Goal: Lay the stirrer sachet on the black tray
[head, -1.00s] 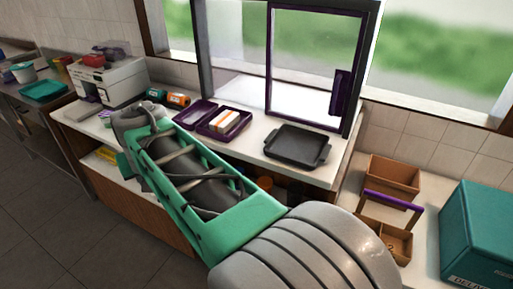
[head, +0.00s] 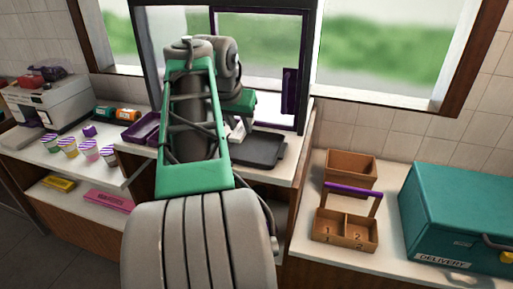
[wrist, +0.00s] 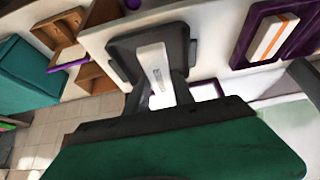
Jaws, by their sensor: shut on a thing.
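The stirrer sachet (wrist: 156,70), a slim white packet with small print, is held between the fingers of my gripper (wrist: 158,90) in the wrist view. It is seen in front of the black tray (wrist: 122,50), over the tray's area; whether it touches the tray I cannot tell. In the head view the black tray (head: 268,151) lies on the counter below the window, partly hidden by my arm. A white bit of the sachet (head: 238,132) shows beside my arm there; the fingertips are mostly hidden.
A purple tray (wrist: 240,48) holds a white packet with an orange stripe (wrist: 272,38). Several cups, a printer-like machine (head: 45,100) and an orange can (head: 127,114) are at left. A wooden caddy (head: 345,230), a wooden box (head: 350,172) and a teal delivery box (head: 450,220) stand right.

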